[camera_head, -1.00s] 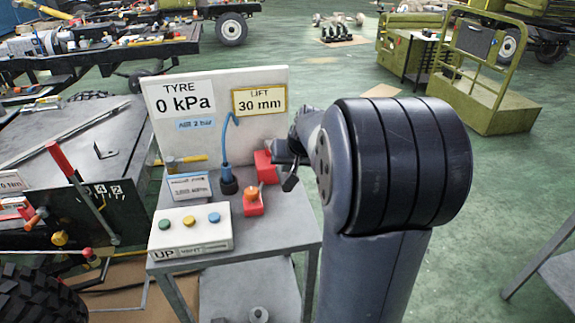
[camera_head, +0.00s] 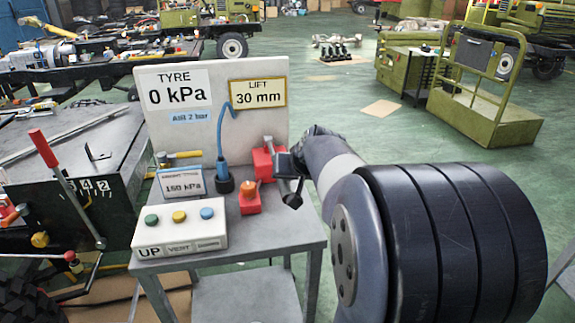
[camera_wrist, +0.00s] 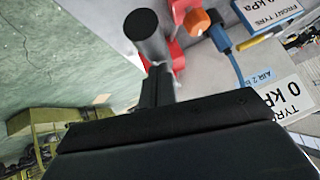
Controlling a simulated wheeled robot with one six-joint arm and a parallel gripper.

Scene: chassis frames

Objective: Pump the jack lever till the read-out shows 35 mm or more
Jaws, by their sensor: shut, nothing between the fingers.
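The LIFT read-out (camera_head: 258,93) on the white board shows 30 mm in the head view. The red jack body (camera_head: 262,163) stands at the right of the cart top, partly hidden by my gripper. A black lever end (camera_head: 293,200) hangs just below my gripper (camera_head: 288,168). In the wrist view a black round lever end (camera_wrist: 147,36) is just beyond my shut fingers (camera_wrist: 160,85), with red jack parts behind it. My gripper is shut and holds nothing. I cannot tell whether the fingers touch the lever.
A box with green, yellow and blue buttons (camera_head: 180,224) stands at the cart's front. An orange knob on a red base (camera_head: 249,196) and a blue hose (camera_head: 222,140) are close left of my gripper. A red-handled lever (camera_head: 43,148) rises at left.

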